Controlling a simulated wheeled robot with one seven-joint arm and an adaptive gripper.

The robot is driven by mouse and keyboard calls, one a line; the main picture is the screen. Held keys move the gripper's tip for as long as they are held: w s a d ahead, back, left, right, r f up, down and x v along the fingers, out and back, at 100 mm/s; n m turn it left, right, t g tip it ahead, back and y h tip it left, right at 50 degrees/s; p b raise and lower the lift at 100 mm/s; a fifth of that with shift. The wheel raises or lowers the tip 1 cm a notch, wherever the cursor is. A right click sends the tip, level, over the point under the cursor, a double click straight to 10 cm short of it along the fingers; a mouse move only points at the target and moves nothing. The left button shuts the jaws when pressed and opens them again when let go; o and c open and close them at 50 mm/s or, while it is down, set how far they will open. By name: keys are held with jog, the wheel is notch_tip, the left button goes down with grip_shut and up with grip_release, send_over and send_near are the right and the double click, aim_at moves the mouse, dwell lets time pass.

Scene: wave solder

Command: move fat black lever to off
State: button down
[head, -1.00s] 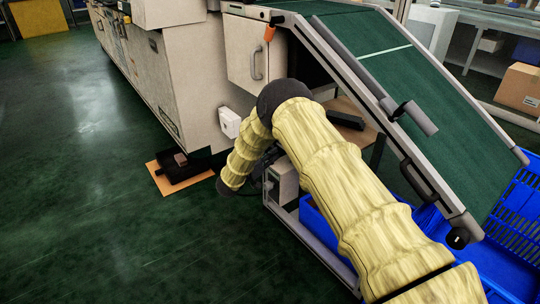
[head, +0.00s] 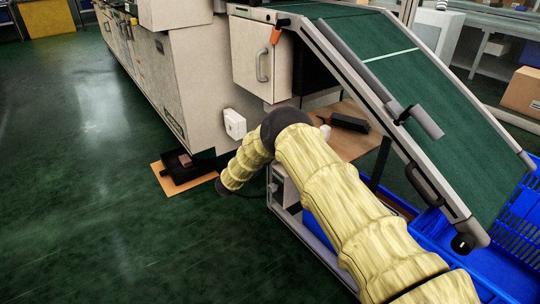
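A small white box (head: 234,124), like a switch box, sits on the side of the beige machine (head: 191,85), just beyond my arm. I cannot make out a fat black lever on it or elsewhere on the machine with certainty. My arm in its yellow sleeve rises from the lower right to a dark elbow, then bends down and left to a dark joint near the floor, below the white box. My gripper's fingers cannot be made out behind and beyond the forearm, so I cannot see what they touch.
A green conveyor (head: 435,95) slopes down at the right, above blue crates (head: 485,268). A wooden shelf (head: 350,146) with a black object is below it. A black pedal-like block (head: 187,169) lies on an orange mat. The green floor at left is clear.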

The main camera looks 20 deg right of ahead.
dwell(0.3)
jog(key=c, duration=1.2)
grip_release()
jog(key=v, duration=1.2)
jog(key=shift+f, duration=0.1)
